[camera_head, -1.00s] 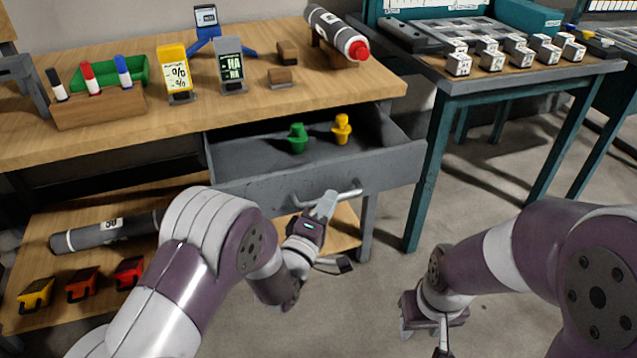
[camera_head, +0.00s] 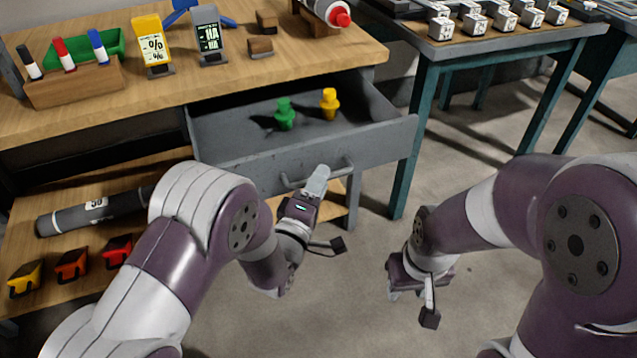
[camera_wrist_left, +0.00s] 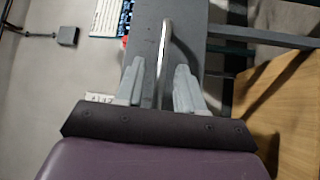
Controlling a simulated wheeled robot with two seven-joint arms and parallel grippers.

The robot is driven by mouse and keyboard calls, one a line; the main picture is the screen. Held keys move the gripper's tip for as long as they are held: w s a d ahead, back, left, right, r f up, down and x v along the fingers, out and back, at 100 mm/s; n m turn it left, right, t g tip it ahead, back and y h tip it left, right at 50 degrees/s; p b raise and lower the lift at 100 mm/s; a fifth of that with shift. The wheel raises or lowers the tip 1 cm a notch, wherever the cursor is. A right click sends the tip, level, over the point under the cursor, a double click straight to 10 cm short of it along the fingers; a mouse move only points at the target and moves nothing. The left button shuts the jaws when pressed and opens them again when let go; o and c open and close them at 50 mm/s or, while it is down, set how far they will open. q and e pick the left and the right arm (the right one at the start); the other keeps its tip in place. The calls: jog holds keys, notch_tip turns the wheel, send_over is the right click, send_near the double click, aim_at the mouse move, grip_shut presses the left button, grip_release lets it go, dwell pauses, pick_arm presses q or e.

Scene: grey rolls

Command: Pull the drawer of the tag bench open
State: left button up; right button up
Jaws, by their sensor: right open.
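The tag bench (camera_head: 130,95) has a wooden top and a grey drawer (camera_head: 360,150) that stands well open. A green peg-like piece (camera_head: 284,113) and a yellow one (camera_head: 329,103) stand upright inside. A light metal bar handle (camera_head: 345,168) is on the drawer front. The exact contact is hard to see. My right gripper (camera_head: 410,295) is open and empty, low over the floor.
A marker holder (camera_head: 75,85), tag stands (camera_head: 153,50) and wooden blocks (camera_head: 261,47) are on the bench top. A grey roll (camera_head: 95,212) and several coloured bins (camera_head: 72,264) lie on the lower shelf. A teal-legged table (camera_head: 420,120) stands close right of the drawer. The floor in front is clear.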

pick_arm(q)
jog(key=p+v, duration=0.2)
jog(key=v, duration=1)
jog(key=shift+s, duration=0.35)
jog(key=shift+a, duration=0.15)
